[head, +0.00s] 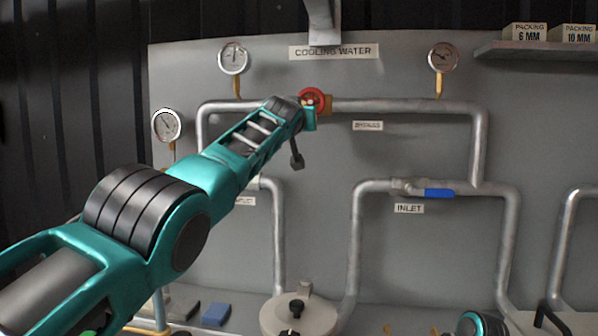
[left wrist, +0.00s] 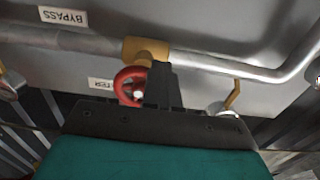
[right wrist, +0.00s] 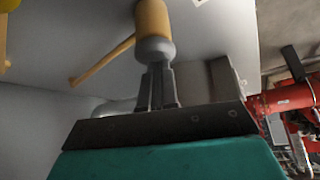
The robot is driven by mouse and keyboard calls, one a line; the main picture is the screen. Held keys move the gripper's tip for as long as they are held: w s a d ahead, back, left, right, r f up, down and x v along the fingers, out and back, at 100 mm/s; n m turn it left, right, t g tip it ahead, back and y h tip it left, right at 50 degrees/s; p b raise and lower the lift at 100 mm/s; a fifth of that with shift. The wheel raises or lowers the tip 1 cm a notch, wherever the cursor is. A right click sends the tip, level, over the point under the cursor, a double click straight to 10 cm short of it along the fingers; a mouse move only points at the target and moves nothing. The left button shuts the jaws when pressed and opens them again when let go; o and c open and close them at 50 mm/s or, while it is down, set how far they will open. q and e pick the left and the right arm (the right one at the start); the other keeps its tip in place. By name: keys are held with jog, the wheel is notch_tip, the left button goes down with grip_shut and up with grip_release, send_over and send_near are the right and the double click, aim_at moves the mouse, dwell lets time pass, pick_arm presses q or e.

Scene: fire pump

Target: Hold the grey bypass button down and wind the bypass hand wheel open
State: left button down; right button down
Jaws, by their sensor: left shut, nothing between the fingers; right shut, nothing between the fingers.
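The red bypass hand wheel (head: 318,97) sits on a brass valve body on the upper pipe under the COOLING WATER sign. It also shows in the left wrist view (left wrist: 122,84). My left gripper (left wrist: 162,70) is shut and empty, its fingers beside the wheel and overlapping its rim in view; contact is unclear. In the right wrist view a brass post has a grey rounded end (right wrist: 156,51), which may be the grey button. My right gripper (right wrist: 157,68) is shut and empty, its tips right at that end; I cannot tell whether it is pressed.
The BYPASS label (head: 368,126) is right of the wheel. A blue-handled valve (head: 439,194) is on the inlet pipe. Gauges (head: 233,58) line the panel (head: 420,150). A brass lever (right wrist: 103,62) reaches out beside the post, and red pipework (right wrist: 285,98) stands to the right.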

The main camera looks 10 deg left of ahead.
pick_arm(q)
jog(key=shift+w+a+f, duration=0.1)
jog(key=shift+a+f, duration=0.05)
jog(key=shift+f, duration=0.45)
jog(key=s, duration=0.5)
jog(key=shift+s, duration=0.4)
